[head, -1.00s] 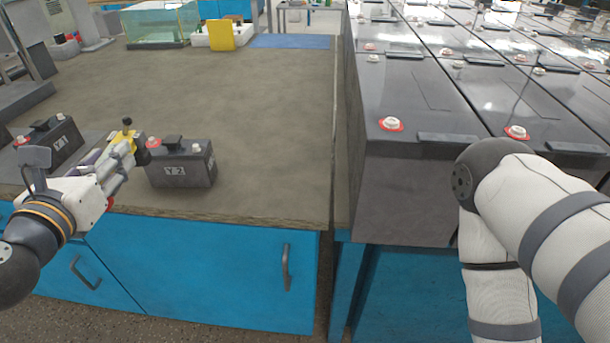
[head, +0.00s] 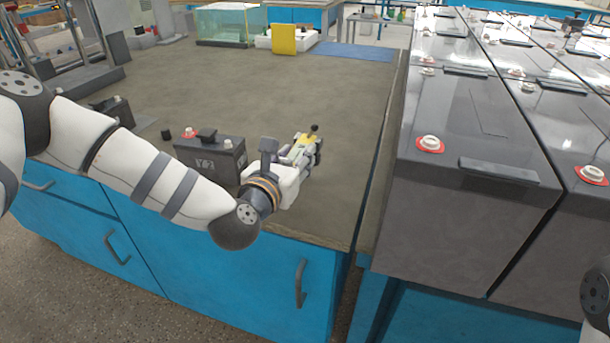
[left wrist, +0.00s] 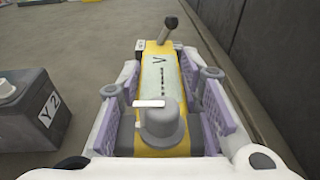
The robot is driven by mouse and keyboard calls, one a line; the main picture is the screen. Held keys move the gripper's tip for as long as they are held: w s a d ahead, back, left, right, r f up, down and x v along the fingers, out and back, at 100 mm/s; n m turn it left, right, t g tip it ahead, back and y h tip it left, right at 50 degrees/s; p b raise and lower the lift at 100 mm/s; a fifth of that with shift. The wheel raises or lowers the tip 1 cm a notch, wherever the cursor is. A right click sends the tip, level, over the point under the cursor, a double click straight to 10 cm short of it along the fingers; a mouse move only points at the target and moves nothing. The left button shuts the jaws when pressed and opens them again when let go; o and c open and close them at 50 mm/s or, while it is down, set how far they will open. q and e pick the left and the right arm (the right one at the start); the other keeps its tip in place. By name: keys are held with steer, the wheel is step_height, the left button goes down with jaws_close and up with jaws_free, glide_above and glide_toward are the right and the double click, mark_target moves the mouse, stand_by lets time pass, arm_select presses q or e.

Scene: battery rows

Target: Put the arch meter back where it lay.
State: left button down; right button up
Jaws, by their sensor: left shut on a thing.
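The arch meter (head: 303,142) is yellow with a black knob standing up at its far end. In the left wrist view the arch meter (left wrist: 160,80) shows a pale face marked V. A grey round part covers its near end. My left gripper (head: 309,151) is shut on it, with lilac finger pads on both sides. It holds the meter low by the bench's right part, to the right of the battery Y2 (head: 208,159). Whether the meter touches the bench cannot be told. My right gripper is out of view.
Large dark batteries (head: 470,120) with red-ringed terminals stand in rows right of the bench (head: 345,120). Another small battery (head: 112,108) is partly behind my left arm. A glass tank (head: 228,25) and a yellow piece (head: 285,38) are at the back. The bench's middle is clear.

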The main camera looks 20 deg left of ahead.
arm_select(q)
steer(key=shift+w+d+f, duration=0.2)
steer(key=shift+w+f, duration=0.15)
steer(key=shift+f, duration=0.05)
steer(key=f, duration=0.4)
steer(key=shift+w+d+b, duration=0.3)
steer(key=shift+b, duration=0.05)
steer(key=shift+r, duration=0.1)
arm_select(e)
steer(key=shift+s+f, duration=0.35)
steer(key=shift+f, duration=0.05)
arm_select(q)
steer(key=shift+f, duration=0.2)
steer(key=c, duration=1.1)
jaws_free()
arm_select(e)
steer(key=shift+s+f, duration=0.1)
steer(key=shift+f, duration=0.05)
